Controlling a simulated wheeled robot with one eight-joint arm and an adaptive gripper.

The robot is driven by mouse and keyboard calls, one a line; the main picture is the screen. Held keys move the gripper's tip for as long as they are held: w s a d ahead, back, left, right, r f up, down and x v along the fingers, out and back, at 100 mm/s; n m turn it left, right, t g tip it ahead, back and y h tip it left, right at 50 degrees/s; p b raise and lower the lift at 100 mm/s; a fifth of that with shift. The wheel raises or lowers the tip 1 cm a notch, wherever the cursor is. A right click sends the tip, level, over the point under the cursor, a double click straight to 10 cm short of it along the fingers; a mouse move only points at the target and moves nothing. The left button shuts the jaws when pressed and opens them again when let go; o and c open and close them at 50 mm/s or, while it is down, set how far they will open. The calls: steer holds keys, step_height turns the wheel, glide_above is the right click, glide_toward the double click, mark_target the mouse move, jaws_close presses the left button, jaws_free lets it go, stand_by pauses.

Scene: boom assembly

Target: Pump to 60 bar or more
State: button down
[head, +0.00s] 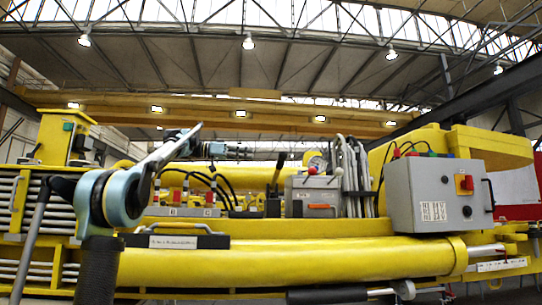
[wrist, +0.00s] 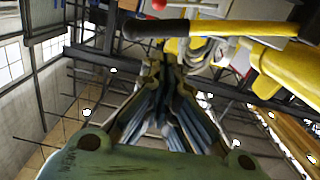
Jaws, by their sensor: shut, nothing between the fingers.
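A grey pump unit (head: 300,190) with an orange-red strip on its front stands on the yellow boom at centre right. A small round gauge (head: 316,161) sits above it; its reading is too small to tell. A dark upright lever (head: 280,162) stands just left of it. My gripper (head: 247,151) is left of that lever and points right, apart from it. In the wrist view my gripper (wrist: 166,68) is shut and empty.
A grey control box (head: 440,196) with a red switch is at the right. Grey hoses (head: 352,170) hang right of the pump. Black hoses (head: 205,178) and small red-topped fittings lie below my gripper. A yellow boom tube (head: 290,261) runs along the front.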

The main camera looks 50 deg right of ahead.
steer(key=shift+w+d+r+n, duration=0.25)
steer(key=shift+r+n, duration=0.25)
steer(key=shift+r, duration=0.45)
steer(key=shift+w+d+r+n, duration=0.1)
steer(key=shift+w+r+n, duration=0.1)
steer(key=shift+r+n, duration=0.5)
steer(key=shift+w+d+r+n, duration=0.2)
steer(key=shift+w+r+n, duration=0.1)
steer(key=shift+r, duration=0.85)
steer(key=shift+s, duration=0.1)
steer(key=s+d+f, duration=0.4)
steer(key=s+d, duration=0.2)
steer(key=s, duration=0.2)
steer(key=shift+s+d, duration=0.2)
steer(key=shift+d, duration=0.2)
steer(key=shift+f, duration=0.1)
